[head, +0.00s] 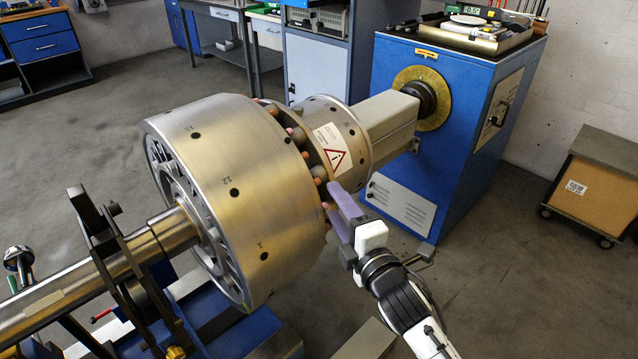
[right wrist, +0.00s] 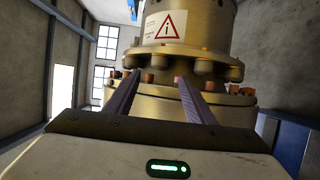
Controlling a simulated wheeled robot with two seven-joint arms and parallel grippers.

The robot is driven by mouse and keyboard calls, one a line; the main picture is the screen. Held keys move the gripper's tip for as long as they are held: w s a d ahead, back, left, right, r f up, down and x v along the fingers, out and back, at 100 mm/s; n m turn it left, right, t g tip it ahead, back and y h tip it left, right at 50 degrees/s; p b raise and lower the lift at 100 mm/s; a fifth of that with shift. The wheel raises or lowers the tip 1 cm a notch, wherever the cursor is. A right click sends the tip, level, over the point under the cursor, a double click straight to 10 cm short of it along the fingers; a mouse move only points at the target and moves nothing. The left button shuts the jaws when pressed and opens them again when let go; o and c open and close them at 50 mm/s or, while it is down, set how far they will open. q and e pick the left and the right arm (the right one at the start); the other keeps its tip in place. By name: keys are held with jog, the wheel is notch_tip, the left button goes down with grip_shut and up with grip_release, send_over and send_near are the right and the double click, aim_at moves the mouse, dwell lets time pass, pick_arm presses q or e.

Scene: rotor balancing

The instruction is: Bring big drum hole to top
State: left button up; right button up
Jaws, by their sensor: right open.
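The big drum (head: 225,215) is a wide brushed-metal cylinder on a horizontal shaft (head: 85,275). Small dark holes run around its rim: one by the number 11 (head: 195,134), one by the number 12 (head: 235,192), and another lower down (head: 264,256). Behind it is a smaller drum (head: 325,125) with a warning label, and a flange with several bolts between them. My right gripper (head: 331,194) is open, its purple fingers at the flange's right side. In the right wrist view, bolts (right wrist: 150,77) show beyond and between the fingers. My left gripper is not seen.
A blue machine cabinet (head: 450,120) stands behind the drums, joined by a grey coupling (head: 392,118). A black bracket (head: 115,255) holds the shaft at front left. A brown box on a cart (head: 595,185) stands at right. The floor between is clear.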

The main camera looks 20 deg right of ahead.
aim_at(320, 180)
jog(key=w, duration=1)
jog(key=shift+w+f+b, duration=0.1)
jog(key=shift+f+b, duration=0.15)
jog(key=shift+b, duration=0.1)
jog(key=shift+c, duration=0.2)
grip_shut()
jog(key=shift+r, duration=0.1)
